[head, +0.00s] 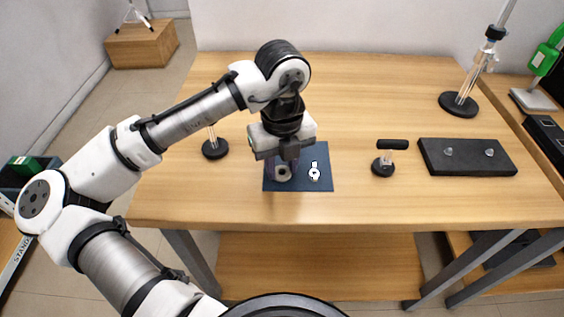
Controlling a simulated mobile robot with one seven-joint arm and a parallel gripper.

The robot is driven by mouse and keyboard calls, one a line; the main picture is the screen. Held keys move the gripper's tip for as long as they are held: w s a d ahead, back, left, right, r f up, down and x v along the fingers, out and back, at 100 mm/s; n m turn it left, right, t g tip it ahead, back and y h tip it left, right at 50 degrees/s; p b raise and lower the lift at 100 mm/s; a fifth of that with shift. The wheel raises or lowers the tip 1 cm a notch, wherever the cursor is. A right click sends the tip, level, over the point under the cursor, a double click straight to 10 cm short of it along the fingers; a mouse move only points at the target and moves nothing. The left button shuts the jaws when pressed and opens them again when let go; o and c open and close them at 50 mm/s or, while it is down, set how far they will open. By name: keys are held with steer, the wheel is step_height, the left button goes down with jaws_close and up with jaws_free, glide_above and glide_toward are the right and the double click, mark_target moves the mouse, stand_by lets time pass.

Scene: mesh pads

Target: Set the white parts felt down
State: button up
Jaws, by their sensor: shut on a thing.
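A dark blue square mat (322,184) lies flat near the front middle of the table. A small white shape with a ring and a short stem (314,171) shows on its right half. My gripper (285,160) points down over the mat's left half. It is shut on a small, partly hidden thing (283,173) with a pale round face and purplish sides. The jaws cover much of this thing, so I cannot tell whether it is the white parts felt or whether it touches the mat.
A dark stand with a thin post (215,149) is left of the mat. A black-topped knob stand (383,166) and a black block with two knobs (467,157) are to the right. A tall clamp stand (458,104) is at back right. The table (370,90) is clear behind.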

steer(key=shift+f, duration=0.15)
steer(key=o, duration=0.9)
step_height(320, 180, up, 12)
steer(key=shift+r+p, duration=0.2)
steer(key=shift+p, duration=0.2)
